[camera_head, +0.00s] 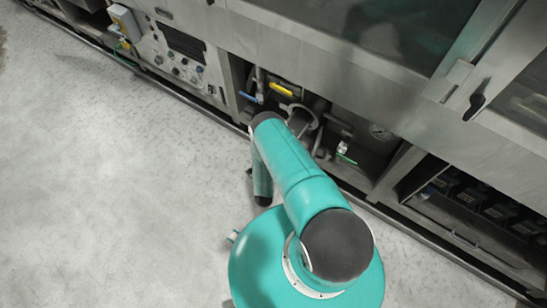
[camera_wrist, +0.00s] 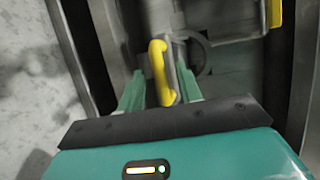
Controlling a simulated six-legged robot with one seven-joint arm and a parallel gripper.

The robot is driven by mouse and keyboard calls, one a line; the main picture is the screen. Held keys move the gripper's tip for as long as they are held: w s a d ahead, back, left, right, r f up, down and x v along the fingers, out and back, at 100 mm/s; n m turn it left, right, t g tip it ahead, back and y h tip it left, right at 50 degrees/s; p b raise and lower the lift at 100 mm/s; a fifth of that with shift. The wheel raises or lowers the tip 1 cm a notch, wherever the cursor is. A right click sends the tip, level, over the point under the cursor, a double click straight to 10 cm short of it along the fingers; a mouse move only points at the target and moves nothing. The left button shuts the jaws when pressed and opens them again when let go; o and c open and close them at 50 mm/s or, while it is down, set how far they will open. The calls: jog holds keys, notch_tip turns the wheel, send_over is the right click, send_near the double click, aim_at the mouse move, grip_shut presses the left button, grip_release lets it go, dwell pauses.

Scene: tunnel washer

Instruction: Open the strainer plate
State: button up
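In the wrist view, a yellow handle (camera_wrist: 158,70) stands on the edge of a narrow grey metal piece, possibly the strainer plate; I cannot tell for sure. My gripper (camera_wrist: 158,88) has its two green fingers apart, one on each side of the yellow handle. I cannot tell whether either finger touches it. A second yellow bar (camera_wrist: 274,14) shows at the upper right. In the head view, a yellow handle (camera_head: 281,89) shows in the open lower bay. My gripper is hidden there by my arm.
The floor (camera_head: 100,190) at left is clear.

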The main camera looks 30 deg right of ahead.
jog(key=shift+s, duration=0.1)
jog(key=v, duration=1.3)
jog(key=shift+s+a, duration=0.2)
jog(key=shift+a, duration=0.1)
